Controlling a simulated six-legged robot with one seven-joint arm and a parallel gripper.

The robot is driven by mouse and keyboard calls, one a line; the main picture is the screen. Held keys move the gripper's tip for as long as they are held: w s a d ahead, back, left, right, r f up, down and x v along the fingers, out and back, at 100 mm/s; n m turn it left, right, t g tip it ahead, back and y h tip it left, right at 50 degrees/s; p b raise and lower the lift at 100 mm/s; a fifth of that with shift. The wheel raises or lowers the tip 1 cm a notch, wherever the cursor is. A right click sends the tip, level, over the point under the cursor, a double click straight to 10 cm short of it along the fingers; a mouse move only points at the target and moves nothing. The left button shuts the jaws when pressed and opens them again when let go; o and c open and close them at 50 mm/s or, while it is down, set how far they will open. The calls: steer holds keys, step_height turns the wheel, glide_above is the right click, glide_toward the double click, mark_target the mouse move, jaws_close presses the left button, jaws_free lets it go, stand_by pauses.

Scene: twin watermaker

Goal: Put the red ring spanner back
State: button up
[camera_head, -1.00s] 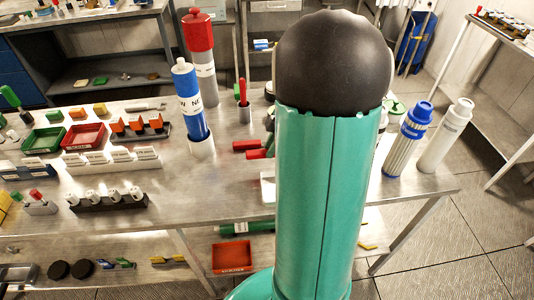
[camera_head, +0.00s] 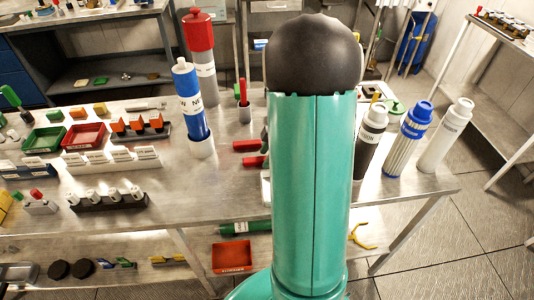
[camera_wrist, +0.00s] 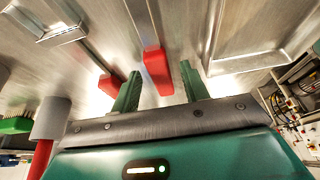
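Two red-handled tools lie on the steel bench. In the head view, one red handle (camera_head: 247,146) is above the other (camera_head: 255,161), and my arm hides their other ends. In the wrist view, a red handle with a metal shank (camera_wrist: 157,70) lies ahead of the gap between my fingers, and another red handle (camera_wrist: 108,85) is to the left. I cannot tell which is the ring spanner, as no ring end shows clearly. My gripper (camera_wrist: 160,90) is open, with two green fingers apart and nothing held. In the head view my arm hides it.
A grey holder with a red-handled tool (camera_head: 244,113) and a blue-white cylinder (camera_head: 187,98) stand left of my arm. Black (camera_head: 371,135), blue-white (camera_head: 408,137) and white bottles (camera_head: 447,134) stand right. A metal tray (camera_wrist: 250,60) is at the wrist view's upper right.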

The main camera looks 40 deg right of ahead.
steer(key=v, duration=1.2)
steer(key=s+a+r+m+h, duration=0.15)
steer(key=a+r, duration=0.25)
steer(key=a, duration=0.4)
steer(key=a+r+m, duration=0.3)
steer(key=a, duration=0.5)
steer(key=s+a+r+m+t+h, duration=0.2)
steer(key=s+a+m, duration=0.4)
steer(key=a, duration=0.7)
steer(key=shift+s+a+r+m+t, duration=0.2)
steer(key=shift+s+r+m+t, duration=0.25)
steer(key=shift+s, duration=0.3)
